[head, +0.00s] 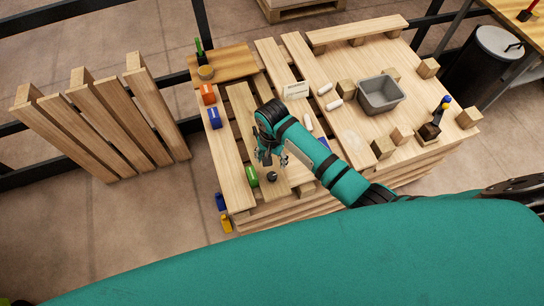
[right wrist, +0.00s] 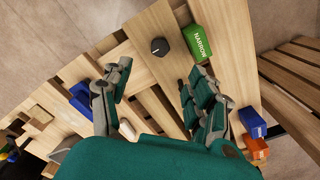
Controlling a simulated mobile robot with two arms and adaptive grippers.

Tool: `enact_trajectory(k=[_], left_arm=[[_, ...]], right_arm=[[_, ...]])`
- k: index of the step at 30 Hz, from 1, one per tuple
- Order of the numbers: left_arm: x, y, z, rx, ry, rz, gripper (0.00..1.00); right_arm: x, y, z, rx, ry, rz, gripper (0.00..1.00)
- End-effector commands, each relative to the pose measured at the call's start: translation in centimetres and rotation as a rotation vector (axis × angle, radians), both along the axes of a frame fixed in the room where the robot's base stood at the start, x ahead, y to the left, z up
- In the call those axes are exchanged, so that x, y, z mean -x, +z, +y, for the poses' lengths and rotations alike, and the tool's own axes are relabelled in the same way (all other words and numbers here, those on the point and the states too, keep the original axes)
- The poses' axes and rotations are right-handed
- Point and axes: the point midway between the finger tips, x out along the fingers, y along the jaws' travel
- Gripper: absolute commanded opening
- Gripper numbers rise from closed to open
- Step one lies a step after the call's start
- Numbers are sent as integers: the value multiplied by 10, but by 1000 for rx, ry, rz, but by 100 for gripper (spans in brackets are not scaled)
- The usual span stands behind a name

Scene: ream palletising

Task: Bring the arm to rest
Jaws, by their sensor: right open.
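My right arm reaches over the pallet stack (head: 235,175) from the right in the head view. My right gripper (head: 272,158) is open and empty above the left part of the stack. In the right wrist view its two fingers (right wrist: 153,88) are spread apart with slats and a gap behind them. A green block marked NARROW (right wrist: 208,38) and a black knob (right wrist: 160,47) lie beyond the fingertips. In the head view the green block (head: 252,177) and knob (head: 272,177) are just below the gripper. My left gripper is out of view.
Orange (head: 208,94) and blue (head: 214,118) blocks sit along the stack's left side. A grey tray (head: 380,95), wooden blocks (head: 383,147) and a white sign (head: 297,90) are on the stack. A slatted pallet (head: 100,115) leans at left. A dark bin (head: 480,70) stands at right.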

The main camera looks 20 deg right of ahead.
Motion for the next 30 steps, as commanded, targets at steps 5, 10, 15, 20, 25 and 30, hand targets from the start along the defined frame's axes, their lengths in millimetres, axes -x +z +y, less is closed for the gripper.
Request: enact_trajectory(k=[5, 10, 15, 20, 25, 30], left_arm=[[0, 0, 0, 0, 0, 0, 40], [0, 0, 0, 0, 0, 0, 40], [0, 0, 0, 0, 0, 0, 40], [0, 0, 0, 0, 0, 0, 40], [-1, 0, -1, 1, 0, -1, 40], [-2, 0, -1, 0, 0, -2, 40]], right_arm=[[0, 1, 0, 0, 0, 0, 59], [0, 1, 0, 0, 0, 0, 59], [0, 1, 0, 0, 0, 0, 59], [12, 0, 3, -18, 50, -10, 59], [60, 9, 4, -66, 271, -79, 59], [113, 37, -14, -57, 519, -180, 59]])
